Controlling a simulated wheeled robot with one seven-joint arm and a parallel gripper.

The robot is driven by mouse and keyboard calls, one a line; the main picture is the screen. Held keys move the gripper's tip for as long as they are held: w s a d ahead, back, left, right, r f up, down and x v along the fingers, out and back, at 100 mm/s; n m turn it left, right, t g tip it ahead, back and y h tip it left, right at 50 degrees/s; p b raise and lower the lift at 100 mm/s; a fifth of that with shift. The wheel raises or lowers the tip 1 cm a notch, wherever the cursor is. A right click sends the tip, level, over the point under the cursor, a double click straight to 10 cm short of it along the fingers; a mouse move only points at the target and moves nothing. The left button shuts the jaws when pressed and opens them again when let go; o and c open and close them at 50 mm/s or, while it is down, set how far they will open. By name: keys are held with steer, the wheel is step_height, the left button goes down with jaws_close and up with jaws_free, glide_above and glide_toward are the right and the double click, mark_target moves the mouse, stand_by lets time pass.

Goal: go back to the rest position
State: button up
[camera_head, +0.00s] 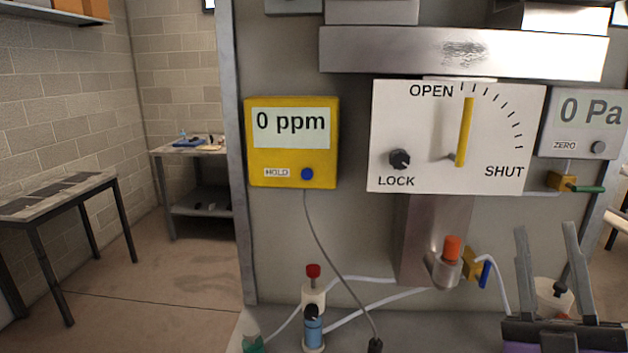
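My gripper (546,228) is at the lower right of the head view, with its two grey fingers pointing up and spread apart. Nothing is seen clamped between them. A white cup-like part with a black knob (560,288) shows between the fingers, seemingly behind them. Part of the gripper's dark and purple body is cut off by the bottom edge. The rest of my arm is not in view.
The panel holds a yellow meter (262,178) reading 0 ppm, a white OPEN/SHUT dial plate (430,130) with its yellow pointer near upright, and a 0 Pa gauge (555,145). Bottles (313,328) and tubes stand below. Open floor (160,290) lies left, beside tables.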

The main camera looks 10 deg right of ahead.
steer(key=s+a+f+m+g, duration=0.2)
steer(key=f+m, duration=0.1)
steer(key=f, duration=0.4)
steer(key=s+a+f+m+g+y, duration=0.1)
steer(key=s+a+f+m+g, duration=0.15)
steer(key=f, duration=0.35)
steer(key=s+a+f+m+g, duration=0.2)
steer(key=s+a+f, duration=0.1)
steer(key=f, duration=0.4)
steer(key=s+a+f+g+y, duration=0.2)
steer(key=s+a+f+g, duration=0.1)
steer(key=s+f, duration=0.3)
steer(key=s+a+f+n+g+y, duration=0.1)
steer(key=s+a+f+g+y, duration=0.2)
steer(key=s+f, duration=0.3)
steer(key=s, duration=0.4)
steer(key=shift+s+a+g, duration=0.25)
steer(key=shift+a+g, duration=0.1)
stand_by(0.5)
